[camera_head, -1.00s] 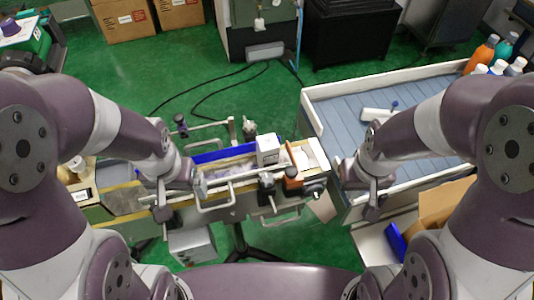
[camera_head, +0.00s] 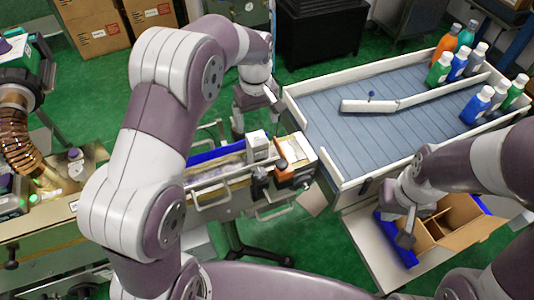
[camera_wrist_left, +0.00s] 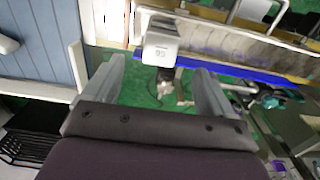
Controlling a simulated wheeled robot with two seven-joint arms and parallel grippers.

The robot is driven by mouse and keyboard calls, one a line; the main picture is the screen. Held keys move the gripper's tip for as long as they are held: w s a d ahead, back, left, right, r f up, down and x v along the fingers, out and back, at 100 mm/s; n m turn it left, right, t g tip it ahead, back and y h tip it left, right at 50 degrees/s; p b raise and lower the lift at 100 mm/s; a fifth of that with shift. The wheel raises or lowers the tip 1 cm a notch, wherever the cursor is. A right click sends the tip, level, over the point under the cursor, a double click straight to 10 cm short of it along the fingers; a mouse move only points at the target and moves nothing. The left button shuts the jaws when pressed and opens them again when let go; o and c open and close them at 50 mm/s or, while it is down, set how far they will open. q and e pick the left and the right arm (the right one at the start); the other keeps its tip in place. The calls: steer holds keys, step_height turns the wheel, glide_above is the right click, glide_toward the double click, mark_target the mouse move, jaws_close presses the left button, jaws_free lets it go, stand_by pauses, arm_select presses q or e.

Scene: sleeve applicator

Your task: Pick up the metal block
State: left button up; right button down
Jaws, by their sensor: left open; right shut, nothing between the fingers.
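The metal block (camera_head: 257,145) is a small pale grey box standing on the narrow conveyor machine, near its right end. In the left wrist view the block (camera_wrist_left: 162,42) shows just ahead of the fingertips, between their lines. My left gripper (camera_head: 238,122) is behind and slightly left of the block, apart from it. Its open fingers (camera_wrist_left: 158,68) in the left wrist view have nothing between them. My right gripper (camera_head: 405,238) is shut and empty, at the right above the cardboard box.
A wide grey conveyor (camera_head: 360,135) with white side walls lies to the right, with several bottles (camera_head: 472,95) at its far end. A divided cardboard box (camera_head: 450,235) stands at lower right. An orange clamp part (camera_head: 296,172) sits close right of the block.

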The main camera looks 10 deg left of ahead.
mark_target(257, 138)
arm_select(q)
step_height(257, 138, down, 3)
steer(key=shift+a+r+p, duration=0.1)
steer(key=shift+r+p, duration=0.1)
steer(key=shift+p, duration=0.6)
step_height(257, 138, down, 8)
steer(key=shift+r+p, duration=0.2)
steer(key=shift+p, duration=0.85)
steer(key=shift+f, duration=0.2)
steer(key=c, duration=0.5)
steer(key=shift+r, duration=0.1)
steer(key=c, duration=0.9)
arm_select(e)
step_height(257, 138, up, 2)
steer(key=shift+w+r, duration=0.1)
steer(key=shift+w, duration=0.05)
